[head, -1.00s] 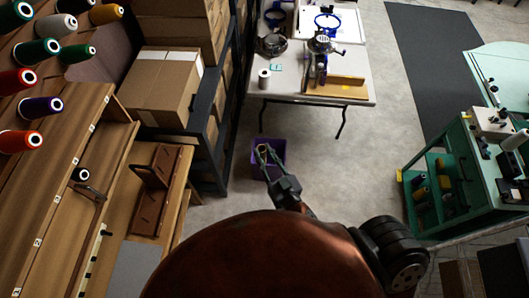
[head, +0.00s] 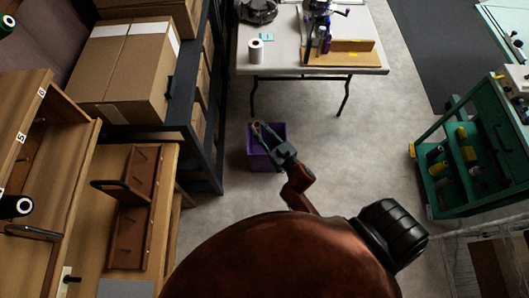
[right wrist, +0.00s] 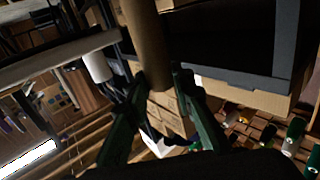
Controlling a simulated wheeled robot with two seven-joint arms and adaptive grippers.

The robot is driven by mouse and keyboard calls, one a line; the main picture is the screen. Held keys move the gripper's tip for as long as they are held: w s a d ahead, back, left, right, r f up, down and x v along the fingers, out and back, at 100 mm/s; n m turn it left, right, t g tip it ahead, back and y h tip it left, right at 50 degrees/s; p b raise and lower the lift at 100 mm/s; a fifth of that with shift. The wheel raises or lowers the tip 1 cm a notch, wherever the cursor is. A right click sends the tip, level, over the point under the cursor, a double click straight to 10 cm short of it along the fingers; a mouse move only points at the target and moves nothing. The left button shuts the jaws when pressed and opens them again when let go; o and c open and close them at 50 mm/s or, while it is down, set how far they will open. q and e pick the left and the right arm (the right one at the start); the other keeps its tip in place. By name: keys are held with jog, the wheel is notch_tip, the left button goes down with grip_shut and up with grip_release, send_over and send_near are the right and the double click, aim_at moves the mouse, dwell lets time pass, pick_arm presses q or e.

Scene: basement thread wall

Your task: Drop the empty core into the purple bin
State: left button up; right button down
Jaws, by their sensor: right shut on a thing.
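The purple bin (head: 260,161) stands on the floor in front of the white table's left legs in the head view. My right gripper (head: 257,127) is over the bin's open top in that view; its height above the rim is hard to judge. In the right wrist view my right gripper (right wrist: 160,82) is shut on the empty core (right wrist: 146,40), a plain brown cardboard tube that sticks out past the fingertips. The core is too small to make out clearly in the head view. The inside of the bin is partly hidden by the gripper. My left gripper is not in view.
A white table (head: 300,65) with a white roll (head: 256,51) stands behind the bin. A dark shelf rack with cardboard boxes (head: 125,70) is close on the left. A green cart (head: 470,150) is at the right. The floor between is clear.

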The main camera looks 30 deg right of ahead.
pick_arm(q)
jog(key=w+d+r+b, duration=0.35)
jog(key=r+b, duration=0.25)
jog(key=b, duration=1)
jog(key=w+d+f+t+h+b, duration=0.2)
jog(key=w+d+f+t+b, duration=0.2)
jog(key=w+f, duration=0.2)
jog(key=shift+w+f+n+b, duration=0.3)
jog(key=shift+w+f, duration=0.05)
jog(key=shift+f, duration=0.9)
pick_arm(e)
jog(key=w+d+f, duration=0.4)
jog(key=d+f, duration=0.1)
jog(key=f, duration=0.5)
jog(key=w+d+f+m+h, duration=0.1)
jog(key=w+d+f, duration=0.3)
jog(key=f, duration=0.6)
jog(key=w+d+f+h, duration=0.1)
jog(key=w+d+f, duration=0.3)
jog(key=f, duration=0.7)
jog(key=shift+d, duration=0.8)
jog(key=shift+r, duration=0.1)
jog(key=c, duration=1.6)
grip_release()
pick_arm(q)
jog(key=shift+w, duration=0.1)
pick_arm(e)
jog(key=s, duration=1.2)
jog(key=shift+a, duration=0.15)
